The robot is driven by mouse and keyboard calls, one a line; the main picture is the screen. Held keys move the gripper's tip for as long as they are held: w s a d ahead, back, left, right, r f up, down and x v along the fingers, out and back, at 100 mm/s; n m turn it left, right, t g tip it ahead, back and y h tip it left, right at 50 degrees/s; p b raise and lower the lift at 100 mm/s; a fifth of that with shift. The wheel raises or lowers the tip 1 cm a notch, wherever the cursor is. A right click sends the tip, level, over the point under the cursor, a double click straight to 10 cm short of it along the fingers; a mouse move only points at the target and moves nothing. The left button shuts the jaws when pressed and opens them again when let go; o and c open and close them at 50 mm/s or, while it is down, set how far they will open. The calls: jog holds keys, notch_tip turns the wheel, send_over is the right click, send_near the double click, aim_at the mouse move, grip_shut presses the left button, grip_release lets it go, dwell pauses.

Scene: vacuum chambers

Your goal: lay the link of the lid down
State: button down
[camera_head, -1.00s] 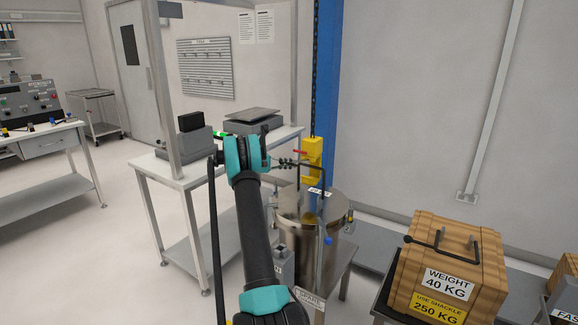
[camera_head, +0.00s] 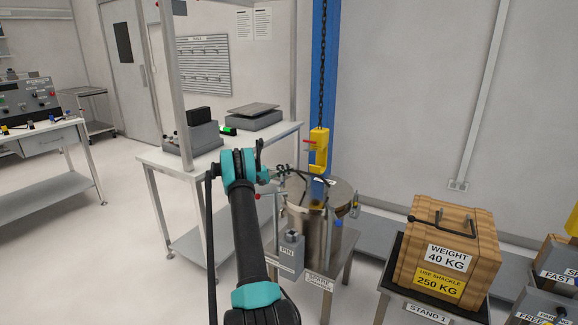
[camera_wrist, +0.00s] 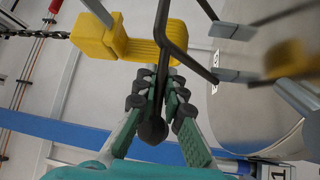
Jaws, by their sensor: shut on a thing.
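The steel chamber (camera_head: 312,232) stands upright on a small stand, with its round shiny lid (camera_head: 338,190) on top. The lid also fills the right of the wrist view (camera_wrist: 262,125). The lid's link is a black bent bar (camera_head: 312,176), tilted low over the lid; in the wrist view it is a dark rod (camera_wrist: 163,40). My gripper (camera_head: 282,171) is at the lid's left side, shut on the link. In the wrist view my gripper (camera_wrist: 160,90) has the rod between its fingers, with a round dark end below them. The exact finger contact is partly hidden.
A yellow hook (camera_head: 318,150) hangs on a chain just above the lid and close to the link. A wooden weight crate (camera_head: 450,235) with a black shackle stands at right. A workbench (camera_head: 180,172) with instruments stands behind my arm.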

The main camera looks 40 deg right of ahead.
jog(key=shift+s+a+f, duration=0.15)
jog(key=shift+a+f, duration=0.3)
jog(key=shift+f, duration=0.2)
jog(key=shift+s+a+f, duration=0.15)
jog(key=shift+a+f, duration=0.25)
jog(key=shift+f, duration=0.2)
jog(key=c, duration=1.6)
grip_release()
jog(key=v, duration=1.2)
